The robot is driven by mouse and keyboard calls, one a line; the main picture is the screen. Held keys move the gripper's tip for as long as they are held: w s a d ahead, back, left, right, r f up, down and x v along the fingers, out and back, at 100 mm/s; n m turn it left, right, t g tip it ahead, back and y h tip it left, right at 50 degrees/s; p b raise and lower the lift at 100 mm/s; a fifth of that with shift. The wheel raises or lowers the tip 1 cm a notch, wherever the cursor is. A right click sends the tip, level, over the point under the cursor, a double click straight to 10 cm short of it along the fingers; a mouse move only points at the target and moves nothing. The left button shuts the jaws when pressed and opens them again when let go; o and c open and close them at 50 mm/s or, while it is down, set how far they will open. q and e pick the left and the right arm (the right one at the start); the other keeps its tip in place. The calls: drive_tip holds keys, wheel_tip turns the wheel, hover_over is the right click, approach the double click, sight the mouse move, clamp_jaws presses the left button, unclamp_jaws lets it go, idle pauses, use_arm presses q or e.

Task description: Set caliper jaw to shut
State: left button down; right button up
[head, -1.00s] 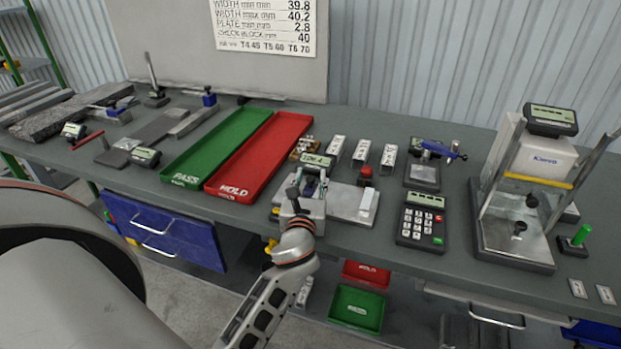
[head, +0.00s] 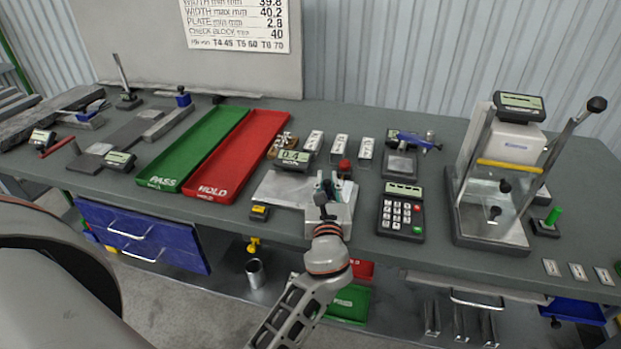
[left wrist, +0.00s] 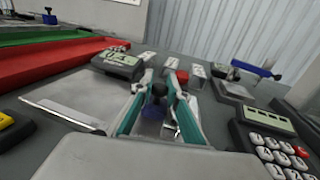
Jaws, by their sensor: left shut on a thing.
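The caliper is a bench fixture with a pale metal base plate (head: 278,188) and a small display (head: 294,158) behind it that seems to read 0.4. My left gripper (head: 331,186) is at the right end of this plate. In the left wrist view, its two teal fingers (left wrist: 155,100) stand on both sides of a blue part with a black knob (left wrist: 158,90), which looks like the sliding jaw's grip. The gripper is shut on it. The contact between the jaw faces is hidden by the gripper. My right gripper is not in view.
A red HOLD tray (head: 240,155) and green PASS tray (head: 195,148) lie to the left. A calculator-like keypad (head: 401,212) is close on the right, with a scale (head: 492,225) beyond. A red button (head: 344,165) stands just behind the gripper.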

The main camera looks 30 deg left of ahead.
sight(329, 181)
use_arm(q)
drive_tip(key=shift+d, duration=0.25)
drive_tip(key=c, duration=1.9)
unclamp_jaws()
drive_tip(key=shift+r, duration=0.2)
wheel_tip(329, 181, up, 10)
drive_tip(key=shift+f, duration=0.2)
